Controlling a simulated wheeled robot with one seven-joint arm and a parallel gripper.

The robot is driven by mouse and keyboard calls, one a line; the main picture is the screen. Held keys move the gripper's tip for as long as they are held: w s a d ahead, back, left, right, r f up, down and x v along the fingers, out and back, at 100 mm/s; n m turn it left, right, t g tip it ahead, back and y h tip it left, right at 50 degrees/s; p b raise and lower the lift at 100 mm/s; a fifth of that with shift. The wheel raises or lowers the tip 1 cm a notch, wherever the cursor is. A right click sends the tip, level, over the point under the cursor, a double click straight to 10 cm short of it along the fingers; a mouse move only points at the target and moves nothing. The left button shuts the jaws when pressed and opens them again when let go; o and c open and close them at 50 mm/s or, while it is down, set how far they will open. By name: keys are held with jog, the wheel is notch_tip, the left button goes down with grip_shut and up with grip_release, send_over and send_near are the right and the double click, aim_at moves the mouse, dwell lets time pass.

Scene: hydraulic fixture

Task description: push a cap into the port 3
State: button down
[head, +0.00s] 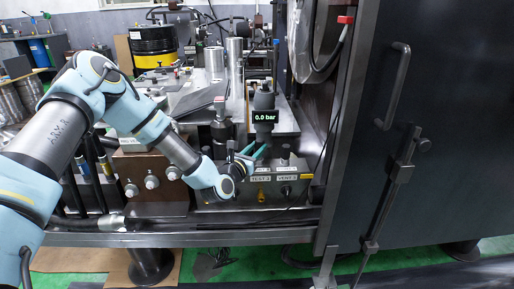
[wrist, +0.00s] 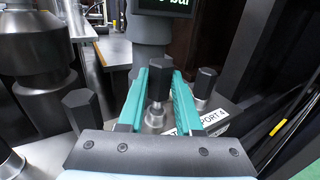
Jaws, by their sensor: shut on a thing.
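My gripper (wrist: 161,70) has its two teal fingers closed around a dark hexagonal cap (wrist: 157,86). The cap stands upright over a silver port fitting (wrist: 154,116) between the fingers; I cannot tell how deep it sits on it. A white label beside this fitting is partly hidden by the right finger, so its number is unreadable. In the head view my gripper (head: 258,151) reaches onto the top of the manifold block (head: 237,192); the held cap is not clear there.
Another dark cap (wrist: 204,82) stands to the right by the PORT 4 label (wrist: 214,118), and one (wrist: 80,108) to the left. A pressure gauge (head: 264,117) reading 0.0 bar stands close behind my fingers. A dark cabinet door (head: 440,130) is at the right.

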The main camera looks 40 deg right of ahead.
jog(key=shift+f, duration=1.25)
dwell(0.5)
jog(key=c, duration=0.5)
grip_release()
jog(key=shift+a, duration=0.1)
